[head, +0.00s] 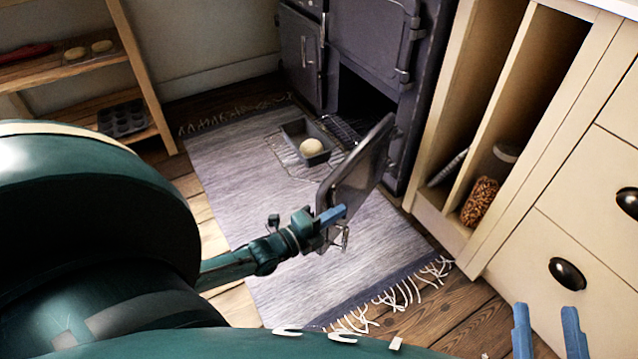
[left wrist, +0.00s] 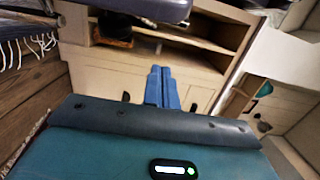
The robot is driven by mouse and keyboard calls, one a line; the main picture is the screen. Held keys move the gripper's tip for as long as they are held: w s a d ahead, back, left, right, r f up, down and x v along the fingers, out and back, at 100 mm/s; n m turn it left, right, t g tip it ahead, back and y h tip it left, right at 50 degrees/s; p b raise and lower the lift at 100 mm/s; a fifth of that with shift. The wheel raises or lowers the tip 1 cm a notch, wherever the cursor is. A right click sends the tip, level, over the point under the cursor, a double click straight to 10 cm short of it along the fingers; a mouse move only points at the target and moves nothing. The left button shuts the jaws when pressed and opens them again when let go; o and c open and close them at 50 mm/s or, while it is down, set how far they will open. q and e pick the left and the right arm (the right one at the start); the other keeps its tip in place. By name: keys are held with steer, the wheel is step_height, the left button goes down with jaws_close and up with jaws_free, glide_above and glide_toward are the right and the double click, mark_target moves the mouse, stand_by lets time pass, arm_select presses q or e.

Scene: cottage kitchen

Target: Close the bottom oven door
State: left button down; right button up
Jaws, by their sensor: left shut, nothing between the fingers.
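The bottom oven door (head: 362,172) is dark grey metal and stands swung wide open, out over the rug. The dark opening of the bottom oven (head: 366,98) shows behind it in the black range. My left gripper (head: 334,214) is shut and empty at the door's free, near end, by its handle (head: 344,238). I cannot tell whether its fingers touch the door. The shut blue fingers also show in the left wrist view (left wrist: 163,72), with a dark rounded edge above them. My right gripper (head: 548,312) is open and empty at the lower right.
A loaf tin (head: 290,130) with a dough ball (head: 311,146) sits on a wire rack (head: 285,160) in front of the opening. A fringed grey rug (head: 235,150) covers the floor. Cream cabinets (head: 545,225) stand close on the right, a wooden shelf (head: 135,65) on the left.

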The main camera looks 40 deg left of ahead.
mark_target(329, 201)
arm_select(q)
steer(key=w+a+b, duration=0.1)
steer(key=w+a, duration=0.1)
steer(key=shift+w+f+b, duration=0.15)
steer(key=shift+w+b, duration=0.2)
steer(key=shift+b, duration=0.05)
steer(key=shift+a, duration=0.55)
steer(key=shift+s+a, duration=0.1)
